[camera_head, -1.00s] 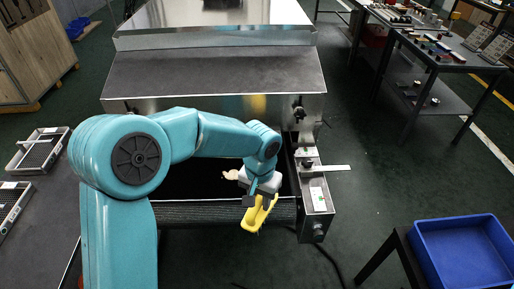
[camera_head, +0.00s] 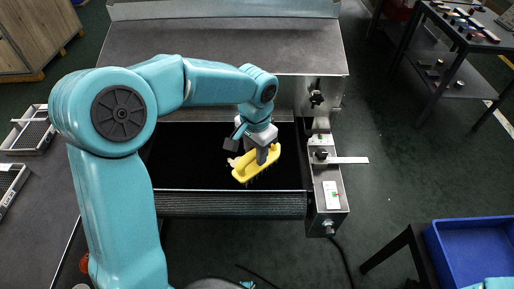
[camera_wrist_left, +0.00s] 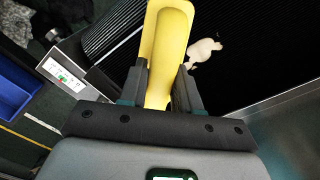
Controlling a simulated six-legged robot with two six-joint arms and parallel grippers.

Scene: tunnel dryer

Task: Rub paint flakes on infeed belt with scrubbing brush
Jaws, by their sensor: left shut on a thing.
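The yellow scrubbing brush (camera_head: 257,165) is in my left gripper (camera_head: 262,152), over the dark infeed belt (camera_head: 200,165). Its bristles point down toward the belt; I cannot tell whether they touch it. In the left wrist view the gripper (camera_wrist_left: 160,95) is shut on the brush's yellow handle (camera_wrist_left: 170,60). A pale patch of paint flakes (camera_wrist_left: 204,51) lies on the belt beside the brush in that view. In the head view the flakes (camera_head: 234,161) show just left of the brush, partly hidden by it and the gripper. My right gripper is not in view.
A metal side plate (camera_head: 329,195) with a label and knobs edges the belt on the right. The dryer's metal hood (camera_head: 220,50) stands behind. A blue bin (camera_head: 470,250) is at lower right, and a tool table (camera_head: 470,30) at upper right. Mesh trays (camera_head: 30,130) lie at left.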

